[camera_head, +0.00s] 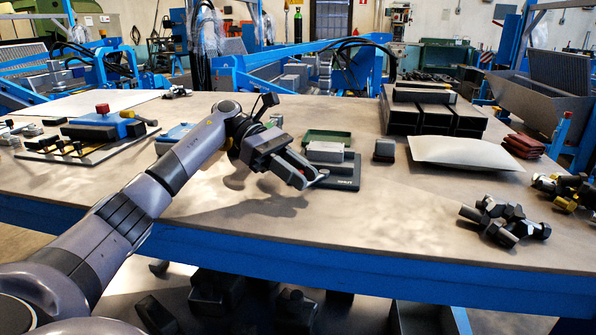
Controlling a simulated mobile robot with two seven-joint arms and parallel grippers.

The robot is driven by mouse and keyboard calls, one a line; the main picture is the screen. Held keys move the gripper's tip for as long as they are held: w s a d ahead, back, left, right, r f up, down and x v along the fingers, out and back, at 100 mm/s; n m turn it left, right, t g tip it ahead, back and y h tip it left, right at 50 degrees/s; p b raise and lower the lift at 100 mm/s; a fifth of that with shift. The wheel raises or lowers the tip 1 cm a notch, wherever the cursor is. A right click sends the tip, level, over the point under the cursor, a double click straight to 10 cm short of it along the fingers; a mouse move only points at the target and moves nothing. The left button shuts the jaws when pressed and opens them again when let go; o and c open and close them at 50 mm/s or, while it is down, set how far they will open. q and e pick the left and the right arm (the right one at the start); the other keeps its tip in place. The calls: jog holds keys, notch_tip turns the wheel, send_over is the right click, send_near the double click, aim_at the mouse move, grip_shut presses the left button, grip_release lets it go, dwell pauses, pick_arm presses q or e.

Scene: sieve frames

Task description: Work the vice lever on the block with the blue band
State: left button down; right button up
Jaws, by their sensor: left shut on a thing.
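My left gripper (305,179) reaches in over the middle of the bench. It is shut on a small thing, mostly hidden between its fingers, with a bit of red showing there. I cannot tell for sure that this is the vice lever. Its fingertips are at the near left side of a dark, vice-like base (343,183) with a white label. A grey block (325,152) sits at the back of that base. I cannot make out a blue band on it. My right gripper is out of view.
A green tray (327,136) lies behind the base, and a small dark block (384,150) stands to its right. A blue fixture (120,124) with a red knob is at left. Black bins (430,118), a pale sheet (465,153) and dark fittings (505,221) lie at right. The front middle is clear.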

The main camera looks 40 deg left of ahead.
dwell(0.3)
pick_arm(q)
jog(key=c, duration=1)
grip_release()
jog(key=shift+v, duration=3.6)
jog(key=shift+d, duration=0.1)
